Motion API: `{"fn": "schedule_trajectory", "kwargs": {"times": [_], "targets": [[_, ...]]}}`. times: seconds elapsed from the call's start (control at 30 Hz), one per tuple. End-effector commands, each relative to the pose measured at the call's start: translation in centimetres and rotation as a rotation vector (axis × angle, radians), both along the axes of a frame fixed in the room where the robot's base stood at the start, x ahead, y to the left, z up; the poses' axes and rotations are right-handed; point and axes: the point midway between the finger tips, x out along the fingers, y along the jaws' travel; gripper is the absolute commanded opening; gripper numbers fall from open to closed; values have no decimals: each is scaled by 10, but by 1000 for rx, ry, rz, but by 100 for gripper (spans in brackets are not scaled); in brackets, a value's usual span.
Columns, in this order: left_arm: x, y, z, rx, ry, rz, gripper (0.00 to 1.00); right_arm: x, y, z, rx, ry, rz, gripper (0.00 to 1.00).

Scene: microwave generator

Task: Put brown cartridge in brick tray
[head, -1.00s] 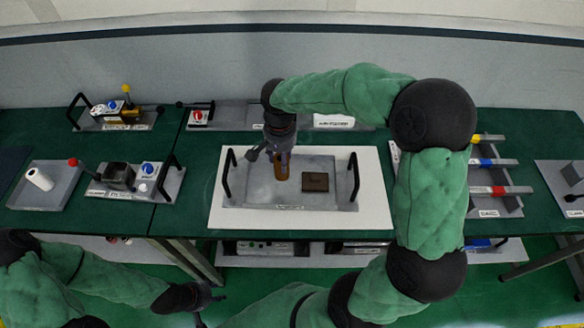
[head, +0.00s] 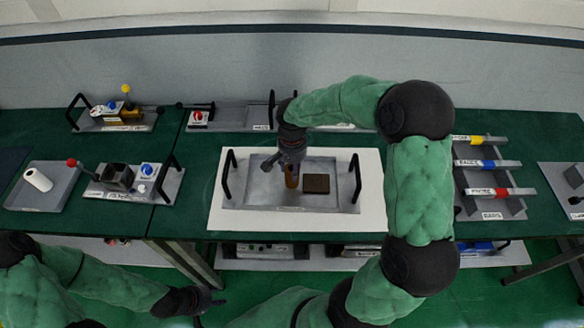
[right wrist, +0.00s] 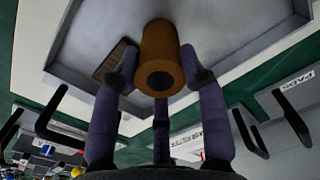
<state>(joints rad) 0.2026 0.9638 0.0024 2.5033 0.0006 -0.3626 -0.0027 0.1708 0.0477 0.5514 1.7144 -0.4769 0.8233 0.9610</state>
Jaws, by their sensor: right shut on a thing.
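The brown cartridge (head: 291,179) is an upright cylinder in my right gripper (head: 291,165). In the right wrist view the fingers (right wrist: 158,78) close around the cartridge (right wrist: 160,45), with its dark-centred end facing the camera. The brick tray (head: 250,193) is grey with two black handles and stands on a white board. A flat dark brown brick (head: 316,184) lies in its right half. The cartridge is over the tray floor, just left of the brick; I cannot tell whether it touches the floor. My left gripper (head: 207,299) is low in front of the table, away from the tray; its jaws are unclear.
A grey tray with a white roll (head: 38,180) and a lever fixture (head: 118,178) stand at left. A rack with yellow, blue and red handled items (head: 490,190) is at right. Other trays line the back. Green tabletop beside the white board is free.

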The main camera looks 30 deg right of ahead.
Motion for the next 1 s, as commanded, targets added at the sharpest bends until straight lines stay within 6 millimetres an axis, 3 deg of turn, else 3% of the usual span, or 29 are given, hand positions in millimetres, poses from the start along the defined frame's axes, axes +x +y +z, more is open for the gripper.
{"fn": "schedule_trajectory", "kwargs": {"times": [0.13, 0.17, 0.2, 0.23, 0.67, 1.0], "targets": [[0, 0, -4, 0, 0, 0, 40, 0, 0, -4, 0, 0, 0, 10], [0, 0, -3, 0, 0, 0, 40, 0, 0, -3, 0, 0, 0, 52], [0, 0, -2, 0, 0, 0, 40, 0, 0, -3, 0, 0, 0, 63], [0, 0, -2, 0, 0, 0, 40, 0, 0, -3, 0, 0, 0, 67], [0, 0, 2, 0, 0, 0, 40, 0, 0, 3, 0, 0, 0, 67], [0, 0, 12, 0, 0, 0, 40, 1, 0, 64, -1, -5, 0, 67]]}}
